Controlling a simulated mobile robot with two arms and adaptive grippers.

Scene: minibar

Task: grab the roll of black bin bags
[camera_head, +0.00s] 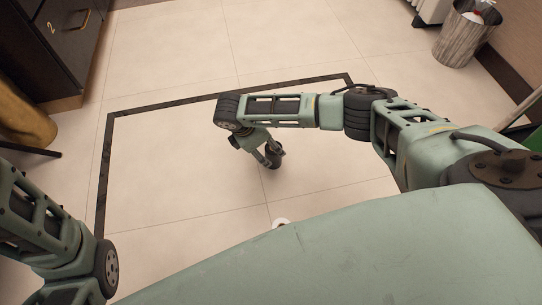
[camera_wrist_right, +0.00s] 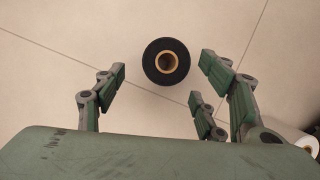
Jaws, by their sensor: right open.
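The roll of black bin bags (camera_head: 274,155) stands on the tiled floor in the head view, beside the fingers of my right gripper (camera_head: 267,157). In the right wrist view the black roll (camera_wrist_right: 151,66) is seen end-on, with a tan core at its centre. There my right gripper (camera_wrist_right: 163,92) is open, with fingers on the left and right and the roll between and a little beyond their tips. No finger visibly touches it. My left arm shows at the lower left of the head view, but its gripper is out of view.
A white roll (camera_head: 281,223) is partly hidden by my body in the head view; a white roll (camera_wrist_right: 301,141) also shows in the right wrist view. A waste bin (camera_head: 464,33) stands at the upper right, a dark cabinet (camera_head: 62,45) at the upper left. The floor around is mostly clear.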

